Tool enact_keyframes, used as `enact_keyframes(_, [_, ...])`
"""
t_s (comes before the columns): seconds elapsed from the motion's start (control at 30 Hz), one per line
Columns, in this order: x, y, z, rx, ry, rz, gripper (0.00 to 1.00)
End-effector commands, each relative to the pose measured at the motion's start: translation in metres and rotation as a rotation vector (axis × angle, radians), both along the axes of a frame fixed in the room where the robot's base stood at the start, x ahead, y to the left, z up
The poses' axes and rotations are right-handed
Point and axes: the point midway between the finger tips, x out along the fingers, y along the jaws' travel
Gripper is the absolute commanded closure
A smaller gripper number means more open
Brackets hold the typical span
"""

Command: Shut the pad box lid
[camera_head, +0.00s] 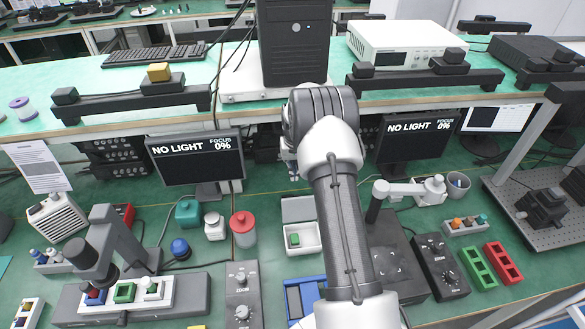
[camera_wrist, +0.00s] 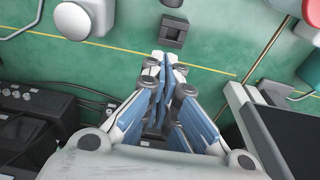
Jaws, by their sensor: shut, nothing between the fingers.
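The pad box (camera_head: 303,251) is a small white open tray on the green bench in the head view, with a green pad inside. A grey flat panel (camera_head: 298,209) at its far edge looks like its lid, standing open. My arm passes just right of the box and may cover part of its edge. My gripper (camera_wrist: 162,62) is shut and empty in the wrist view, its blue-and-white fingers together above the green bench. In the head view it is mostly hidden behind my arm, beyond the box. I cannot make out the pad box in the wrist view.
A red-lidded jar (camera_head: 243,228) stands left of the box, and a blue tray (camera_head: 303,298) lies in front. A monitor (camera_head: 195,158) stands at the back left. A dark block (camera_wrist: 173,32) lies past my fingertips. An instrument shelf (camera_head: 130,118) crosses behind.

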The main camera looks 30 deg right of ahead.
Motion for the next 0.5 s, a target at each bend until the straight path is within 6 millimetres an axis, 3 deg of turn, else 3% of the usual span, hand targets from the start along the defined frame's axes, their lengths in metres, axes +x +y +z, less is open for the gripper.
enact_keyframes(0.03, [0.001, 0.000, -0.015, 0.002, 0.004, 0.001, 1.00])
enact_keyframes(0.2, [0.005, -0.002, -0.052, 0.001, 0.002, 0.001, 1.00])
enact_keyframes(0.5, [-0.024, 0.012, -0.039, 0.000, 0.000, 0.001, 1.00])
